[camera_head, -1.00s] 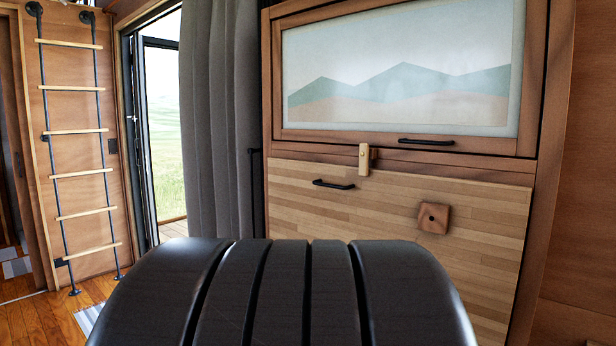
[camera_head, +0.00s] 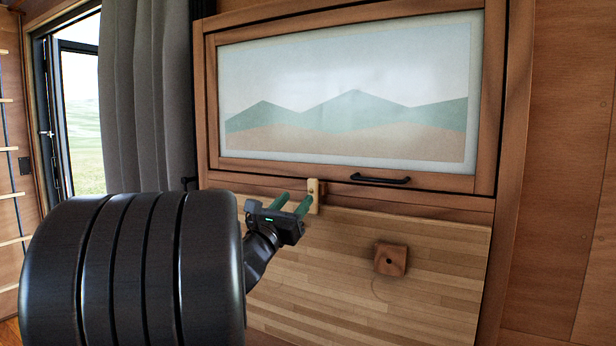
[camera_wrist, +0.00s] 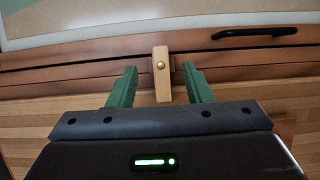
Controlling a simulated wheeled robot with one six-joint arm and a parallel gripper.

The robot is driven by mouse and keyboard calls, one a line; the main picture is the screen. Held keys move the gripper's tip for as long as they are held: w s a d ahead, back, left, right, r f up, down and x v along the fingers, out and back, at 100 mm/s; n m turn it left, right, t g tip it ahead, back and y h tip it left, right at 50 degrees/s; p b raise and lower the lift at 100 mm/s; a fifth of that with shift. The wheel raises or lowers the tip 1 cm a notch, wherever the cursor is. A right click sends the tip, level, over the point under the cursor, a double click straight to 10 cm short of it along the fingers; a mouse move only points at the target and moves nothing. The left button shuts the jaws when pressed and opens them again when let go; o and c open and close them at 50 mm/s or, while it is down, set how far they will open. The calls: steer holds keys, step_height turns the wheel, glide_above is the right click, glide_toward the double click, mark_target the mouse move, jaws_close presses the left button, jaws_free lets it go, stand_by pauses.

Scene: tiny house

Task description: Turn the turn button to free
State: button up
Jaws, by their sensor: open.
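The turn button (camera_head: 314,193) is a small light-wood bar with a brass pivot. It stands upright across the seam between the framed upper panel (camera_head: 225,170) and the light-wood lower panel (camera_head: 420,230). It also shows upright in the wrist view (camera_wrist: 162,84). My gripper (camera_head: 295,200) is open, with two green fingers pointing at the button. In the wrist view, one finger of my gripper (camera_wrist: 160,67) lies on each side of the button, with gaps on both sides. I cannot tell how far the tips reach along it.
A black handle (camera_head: 381,179) sits on the upper frame, right of the button; it also shows in the wrist view (camera_wrist: 254,32). A square wooden block (camera_head: 390,259) sticks out from the lower panel. A grey curtain (camera_head: 147,90) and open door are at the left.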

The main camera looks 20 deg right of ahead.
mark_target(311, 181)
steer(key=p+x, duration=0.2)
steer(key=x, duration=0.8)
steer(key=shift+d, duration=0.1)
